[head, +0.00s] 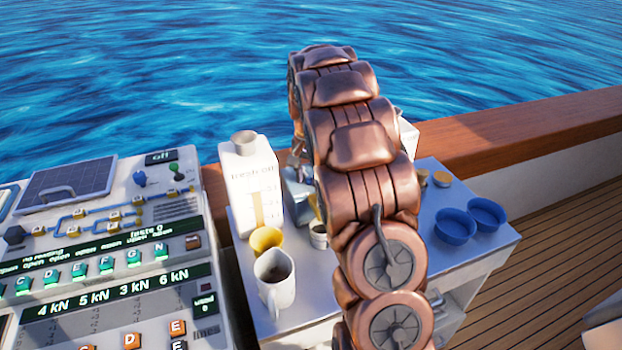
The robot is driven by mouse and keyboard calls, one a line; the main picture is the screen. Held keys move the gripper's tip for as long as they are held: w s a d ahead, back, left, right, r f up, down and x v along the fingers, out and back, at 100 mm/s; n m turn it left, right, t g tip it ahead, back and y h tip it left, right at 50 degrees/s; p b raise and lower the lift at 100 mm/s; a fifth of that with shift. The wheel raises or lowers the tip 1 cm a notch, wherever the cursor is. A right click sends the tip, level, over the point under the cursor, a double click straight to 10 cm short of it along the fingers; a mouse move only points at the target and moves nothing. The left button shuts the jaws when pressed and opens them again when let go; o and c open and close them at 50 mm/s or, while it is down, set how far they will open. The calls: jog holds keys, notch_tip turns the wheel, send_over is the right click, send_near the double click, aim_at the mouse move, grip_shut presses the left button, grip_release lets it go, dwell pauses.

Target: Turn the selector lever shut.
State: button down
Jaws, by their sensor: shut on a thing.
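My copper-coloured arm stands in the middle of the head view and covers much of the white table. Only a small dark metal part of my gripper (297,160) shows at the arm's left edge, above a grey fitting (299,192) on the table. My gripper is shut on the selector lever, but its fingertips and the point of contact are mostly hidden behind the arm. The lever's angle cannot be made out.
Two blue bowls (470,222) sit at right. A control console (110,250) fills the left; a wooden rail (500,133) runs behind.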

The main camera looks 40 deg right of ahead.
aim_at(306, 178)
jog(key=shift+w+a+m, duration=0.1)
jog(key=shift+m, duration=0.4)
jog(key=shift+r, duration=0.1)
jog(key=c, duration=0.8)
grip_release()
jog(key=shift+a, duration=0.1)
notch_tip(306, 178, up, 12)
dwell(0.4)
